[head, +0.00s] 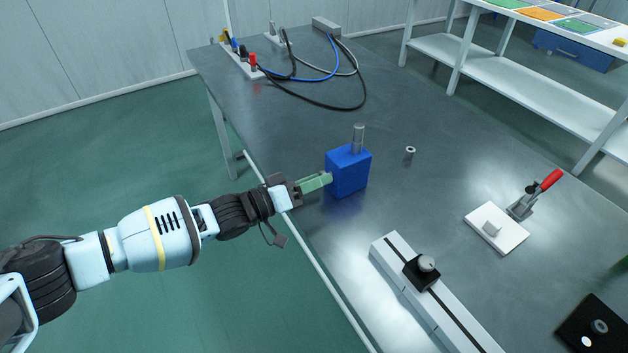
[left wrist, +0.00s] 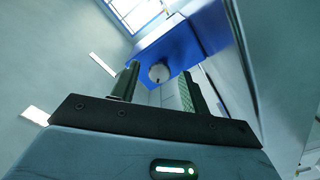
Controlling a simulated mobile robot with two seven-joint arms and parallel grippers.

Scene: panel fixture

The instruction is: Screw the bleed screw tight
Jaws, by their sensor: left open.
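A blue block (head: 349,174) stands on the dark table near its left edge, with a grey metal cylinder (head: 358,138) upright on top. In the left wrist view the blue block (left wrist: 190,40) carries a round grey screw head (left wrist: 158,73) on its face, which I take for the bleed screw. My left gripper (head: 316,182) reaches in from the left, its green-padded fingertips close to the block's left face. In the left wrist view the fingers (left wrist: 160,84) are apart, with the screw head showing between them. Contact cannot be told. In the head view the screw is hidden.
A small ring (head: 410,150) lies right of the block. A white rail with a black slider (head: 422,272) is in front. A red-handled clamp (head: 535,194) stands at right. Cables (head: 345,105) lie at the back. The table between is clear.

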